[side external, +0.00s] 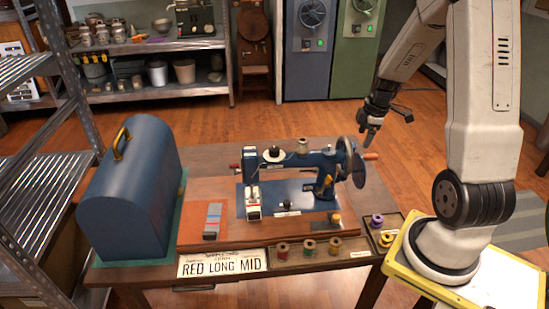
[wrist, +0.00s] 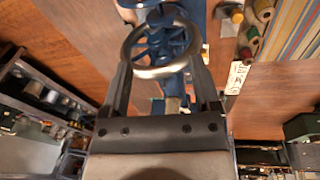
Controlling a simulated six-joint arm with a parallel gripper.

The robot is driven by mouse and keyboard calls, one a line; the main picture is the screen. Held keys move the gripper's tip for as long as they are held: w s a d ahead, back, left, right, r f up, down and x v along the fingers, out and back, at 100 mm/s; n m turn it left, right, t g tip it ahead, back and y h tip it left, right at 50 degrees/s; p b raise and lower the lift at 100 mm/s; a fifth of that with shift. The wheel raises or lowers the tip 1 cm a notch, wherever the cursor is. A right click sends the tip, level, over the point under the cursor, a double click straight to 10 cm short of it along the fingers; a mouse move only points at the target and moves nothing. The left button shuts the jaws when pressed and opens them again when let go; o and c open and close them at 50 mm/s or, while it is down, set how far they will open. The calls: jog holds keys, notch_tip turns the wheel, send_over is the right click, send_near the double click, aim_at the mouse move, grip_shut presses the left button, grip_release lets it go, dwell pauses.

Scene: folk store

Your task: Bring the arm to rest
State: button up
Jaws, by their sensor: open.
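My gripper (side external: 368,138) hangs from the raised arm at the right of the sewing machine in the side external view, just beyond its handwheel. In the wrist view my gripper (wrist: 164,88) has its two fingers apart, with the handwheel (wrist: 160,45) showing beyond and between them. I see nothing held in the jaws. The blue sewing machine (side external: 318,165) stands on a wooden base on the table; its handwheel (side external: 351,162) is at its right end. Whether the fingers touch the wheel I cannot tell.
A blue domed case (side external: 135,190) stands at the table's left. Thread spools (side external: 308,246) sit in a tray along the front, with more spools (side external: 376,221) at the right. A card (side external: 222,264) reads "RED LONG MID". A metal shelf (side external: 40,150) is at the far left.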

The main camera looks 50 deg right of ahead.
jog(key=a+r+m, duration=0.2)
jog(key=a+m, duration=0.5)
jog(key=a, duration=2.2)
jog(key=shift+a+r+m+t, duration=0.2)
jog(key=shift+m+t, duration=0.1)
